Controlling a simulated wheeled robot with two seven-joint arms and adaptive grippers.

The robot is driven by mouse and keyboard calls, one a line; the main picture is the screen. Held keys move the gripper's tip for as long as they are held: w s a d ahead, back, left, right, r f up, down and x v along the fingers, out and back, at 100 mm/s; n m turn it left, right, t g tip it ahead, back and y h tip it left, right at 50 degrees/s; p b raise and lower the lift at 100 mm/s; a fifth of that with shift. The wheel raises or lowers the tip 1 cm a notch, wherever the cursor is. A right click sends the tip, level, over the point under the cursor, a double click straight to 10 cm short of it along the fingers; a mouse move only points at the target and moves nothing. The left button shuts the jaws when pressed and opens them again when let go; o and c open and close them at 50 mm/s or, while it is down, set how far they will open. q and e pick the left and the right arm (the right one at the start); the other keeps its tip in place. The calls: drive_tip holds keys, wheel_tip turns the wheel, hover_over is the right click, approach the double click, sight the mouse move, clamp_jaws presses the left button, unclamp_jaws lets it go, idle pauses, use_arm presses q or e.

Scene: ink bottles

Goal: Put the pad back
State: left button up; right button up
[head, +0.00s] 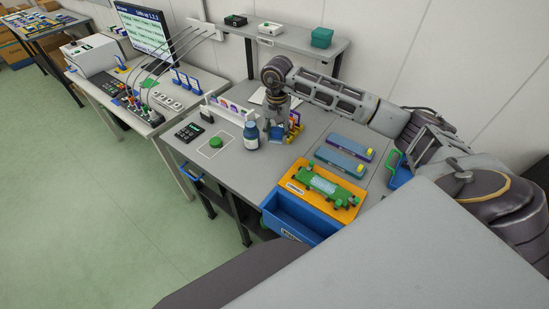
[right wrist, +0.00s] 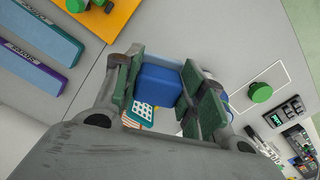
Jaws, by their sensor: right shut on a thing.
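My right gripper (head: 277,120) is low over the middle of the grey table, fingers pointing down. It is shut on a blue block (head: 277,133), which looks like the pad. In the right wrist view the same block (right wrist: 159,85) sits between the green-padded fingers of the gripper (right wrist: 165,90). I cannot tell whether its underside touches the table. A blue bottle (head: 251,137) with a dark cap and pale label stands upright just left of the gripper. A green round knob (head: 216,142) sits inside a white outlined square, also in the right wrist view (right wrist: 260,92). My left gripper is out of view.
Two flat cases (head: 349,146) lie to the right. A dark keypad (head: 189,132) and card rack (head: 231,108) stand left. A raised shelf (head: 280,40) is behind.

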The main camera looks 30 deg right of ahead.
drive_tip(key=shift+d, duration=0.1)
idle(0.6)
drive_tip(key=shift+f+p, duration=0.6)
drive_tip(key=shift+f, duration=2.5)
drive_tip(key=shift+s+f+p, duration=0.1)
drive_tip(key=shift+f+p, duration=0.2)
drive_tip(key=shift+f, duration=1.6)
drive_tip(key=shift+f, duration=0.2)
